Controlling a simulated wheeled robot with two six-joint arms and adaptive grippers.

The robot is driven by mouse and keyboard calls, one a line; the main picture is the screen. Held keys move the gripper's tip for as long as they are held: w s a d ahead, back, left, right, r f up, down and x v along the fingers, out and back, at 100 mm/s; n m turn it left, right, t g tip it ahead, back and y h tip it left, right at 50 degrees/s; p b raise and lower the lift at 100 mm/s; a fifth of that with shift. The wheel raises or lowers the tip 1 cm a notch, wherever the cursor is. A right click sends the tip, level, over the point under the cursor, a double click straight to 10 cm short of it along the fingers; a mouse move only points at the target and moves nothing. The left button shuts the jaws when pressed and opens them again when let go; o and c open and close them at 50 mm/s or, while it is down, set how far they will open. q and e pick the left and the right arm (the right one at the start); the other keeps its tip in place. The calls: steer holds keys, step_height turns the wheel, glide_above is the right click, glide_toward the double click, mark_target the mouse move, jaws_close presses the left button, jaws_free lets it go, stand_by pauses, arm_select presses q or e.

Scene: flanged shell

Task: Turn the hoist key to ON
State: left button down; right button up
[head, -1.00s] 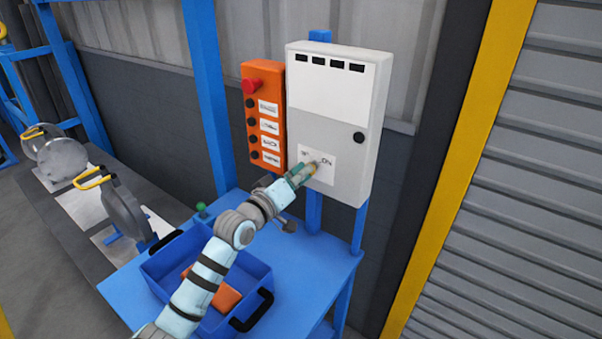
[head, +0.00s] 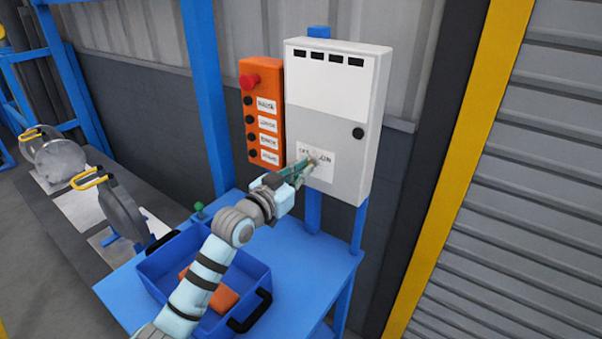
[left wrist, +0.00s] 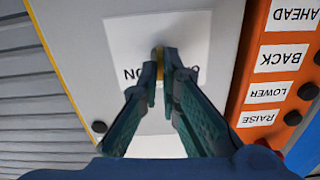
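The grey hoist box (head: 333,130) hangs at the back, with a white label (head: 325,173) on its lower front. ON reads at the right of the label in the head view. The small brass key (left wrist: 160,66) stands out from the label's middle in the left wrist view, where the label is upside down. My left gripper (left wrist: 161,80) reaches the label, its two green fingers closed on both sides of the key. The fingers hide part of the key and the other marking, so which way it points is unclear. My right gripper is not in view.
An orange button panel (head: 263,115) with a red knob hangs close to the left of the box. A blue bin (head: 250,307) with an orange item inside stands on the blue table (head: 318,262) below. Round metal flanged parts (head: 122,210) stand on the left bench.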

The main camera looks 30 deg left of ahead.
arm_select(q)
steer(key=shift+d+m+b, duration=0.15)
steer(key=shift+m+b, duration=0.8)
steer(key=shift+m, duration=2.95)
steer(key=c, duration=1.9)
jaws_free()
steer(key=shift+o, duration=0.5)
steer(key=shift+w+f, duration=0.15)
steer(key=shift+w, duration=0.1)
steer(key=shift+s, duration=0.1)
steer(key=s+a, duration=0.1)
steer(key=s, duration=1)
steer(key=shift+s+a, duration=0.35)
